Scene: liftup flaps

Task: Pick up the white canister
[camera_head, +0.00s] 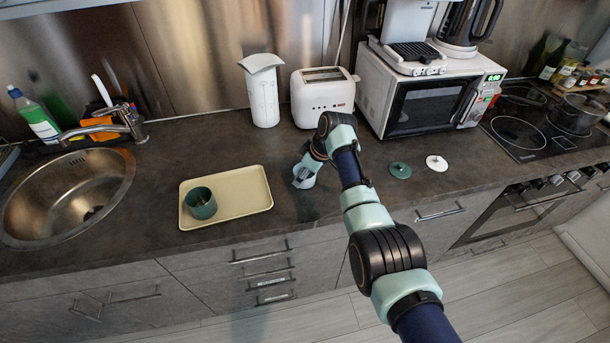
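A small white canister (304,181) stands on the dark countertop, just right of the tray and in front of the toaster. The end of my arm reaches down to it, and my gripper (301,170) is at the canister's top. The wrist hides the fingers and part of the canister, so I cannot tell whether the fingers are open or closed on it.
A beige tray (245,192) holds a green canister (201,203). A green lid (400,170) and a white lid (437,163) lie to the right. A sink (70,190) is left.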

